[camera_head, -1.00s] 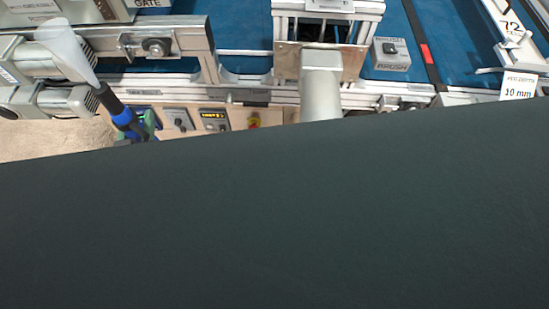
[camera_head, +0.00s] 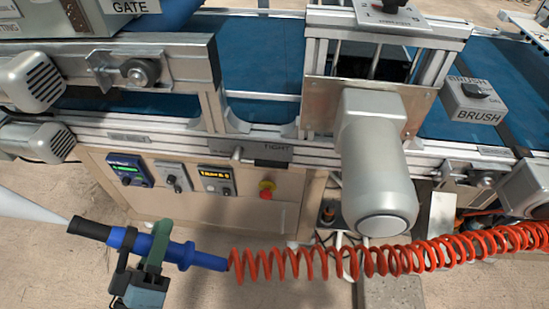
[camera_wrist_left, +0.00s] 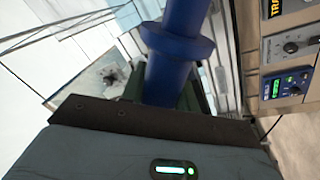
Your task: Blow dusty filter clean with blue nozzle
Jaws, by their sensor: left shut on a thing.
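The blue nozzle (camera_head: 182,253) has a black tip that points left in the head view. A pale, see-through cone (camera_head: 28,208) spreads left from the tip. My left gripper (camera_head: 140,252) is shut around the nozzle's blue body, which also shows large in the left wrist view (camera_wrist_left: 172,65). A red coiled hose (camera_head: 330,263) runs from the nozzle's back end to the right. I cannot make out the dusty filter for sure in either view. The left wrist view has a grey patch with a dark smudge (camera_wrist_left: 110,75) on a pale surface. My right gripper is not in view.
A machine with a blue belt (camera_head: 262,65) fills the back. Its control panel (camera_head: 225,205) has several small modules and a red knob (camera_head: 267,189). Silver motors stand at left (camera_head: 30,78) and centre (camera_head: 375,165). Open floor (camera_head: 60,270) lies at lower left.

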